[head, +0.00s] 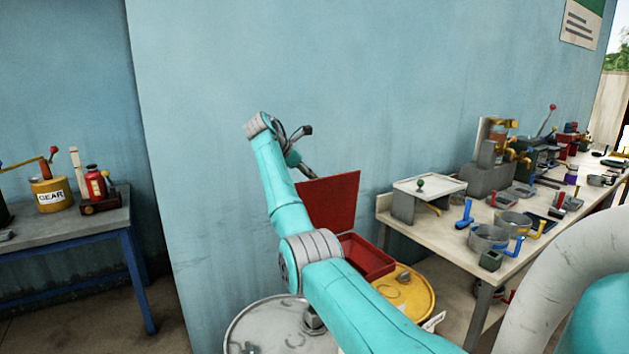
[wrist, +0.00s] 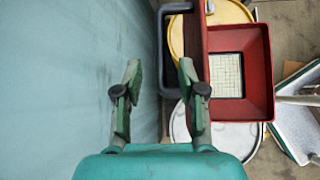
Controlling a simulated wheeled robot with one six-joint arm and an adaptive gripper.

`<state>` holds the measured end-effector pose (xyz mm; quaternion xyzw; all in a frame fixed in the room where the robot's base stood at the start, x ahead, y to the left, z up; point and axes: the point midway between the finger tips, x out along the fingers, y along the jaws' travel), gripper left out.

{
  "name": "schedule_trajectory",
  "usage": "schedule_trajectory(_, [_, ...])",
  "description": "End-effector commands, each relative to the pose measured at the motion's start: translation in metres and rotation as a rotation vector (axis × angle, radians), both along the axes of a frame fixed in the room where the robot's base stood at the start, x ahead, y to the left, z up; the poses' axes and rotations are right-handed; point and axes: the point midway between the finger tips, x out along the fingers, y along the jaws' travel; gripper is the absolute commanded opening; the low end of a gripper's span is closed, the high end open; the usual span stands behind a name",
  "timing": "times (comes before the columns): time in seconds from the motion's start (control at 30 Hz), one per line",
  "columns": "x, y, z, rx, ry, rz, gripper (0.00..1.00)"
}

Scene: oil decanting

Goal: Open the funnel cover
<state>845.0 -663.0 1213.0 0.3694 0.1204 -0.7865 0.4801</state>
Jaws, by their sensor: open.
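The red funnel (head: 368,262) is a square box among the drums. Its red cover (head: 332,203) stands raised, roughly upright, along the funnel's wall side. In the wrist view the funnel (wrist: 262,75) shows its pale mesh (wrist: 226,75) uncovered, and the cover (wrist: 205,30) is seen nearly edge-on. A dark handle (wrist: 163,60) projects from the cover toward the wall. My gripper (wrist: 160,72) is open, its fingers spread beside the cover. The right finger overlaps the handle in view; contact cannot be told. In the head view my gripper (head: 309,152) is above the cover's top edge.
A blue wall is close on the gripper's left in the wrist view. A yellow drum (head: 412,290) and a whitish drum (head: 265,325) stand around the funnel. A cluttered workbench (head: 450,240) is to the right; a blue-legged table (head: 90,238) is at left.

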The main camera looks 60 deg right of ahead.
Motion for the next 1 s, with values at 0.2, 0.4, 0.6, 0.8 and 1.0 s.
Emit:
schedule_trajectory(0.2, [0.011, 0.026, 0.027, -0.002, -0.001, 0.001, 0.4])
schedule_trajectory(0.4, [0.015, 0.037, 0.039, 0.0, 0.0, 0.0, 0.4])
schedule_trajectory(0.6, [0.016, 0.039, 0.041, 0.001, 0.001, 0.0, 0.4])
schedule_trajectory(0.8, [0.016, 0.039, 0.041, 0.0, 0.001, -0.001, 0.4])
schedule_trajectory(1.0, [0.015, 0.039, 0.04, 0.0, 0.001, -0.001, 0.4])
